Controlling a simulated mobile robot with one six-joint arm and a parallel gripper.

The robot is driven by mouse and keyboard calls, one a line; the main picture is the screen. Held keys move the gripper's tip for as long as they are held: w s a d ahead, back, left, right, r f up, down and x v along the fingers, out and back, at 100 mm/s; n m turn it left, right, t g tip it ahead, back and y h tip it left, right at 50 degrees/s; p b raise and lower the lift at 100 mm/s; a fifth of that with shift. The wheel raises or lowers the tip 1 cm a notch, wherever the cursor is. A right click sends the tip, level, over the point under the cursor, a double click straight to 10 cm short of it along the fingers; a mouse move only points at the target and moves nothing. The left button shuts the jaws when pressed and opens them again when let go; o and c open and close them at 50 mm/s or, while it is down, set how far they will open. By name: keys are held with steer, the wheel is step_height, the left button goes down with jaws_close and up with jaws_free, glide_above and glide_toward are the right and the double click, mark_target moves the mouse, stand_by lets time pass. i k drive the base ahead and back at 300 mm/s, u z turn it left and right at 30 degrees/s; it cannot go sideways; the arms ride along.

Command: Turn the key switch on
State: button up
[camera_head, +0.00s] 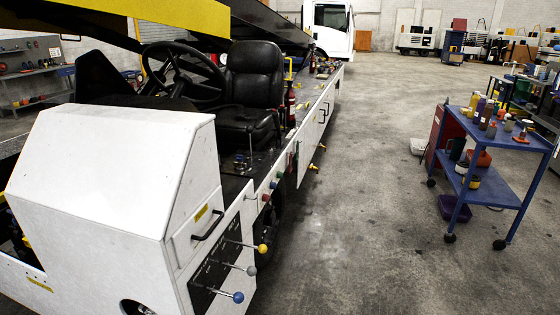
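The white belt loader (105,165) fills the left side of the view, with a black seat (254,80) and a steering wheel (184,76). Its side panel carries a black lever plate (210,272) with a yellow-knobbed lever (262,249), a grey-knobbed lever (251,270) and a blue-knobbed lever (238,297). My gripper is not in view.
A blue cart (505,197) with bottles and containers stands on the right. The concrete floor (360,215) between loader and cart is clear. The levers stick out from the loader's side. A white truck (328,28) stands at the back.

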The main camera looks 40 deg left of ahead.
mark_target(242, 166)
steer(key=z, duration=0.15)
steer(key=i, duration=2.95)
steer(key=u, duration=1)
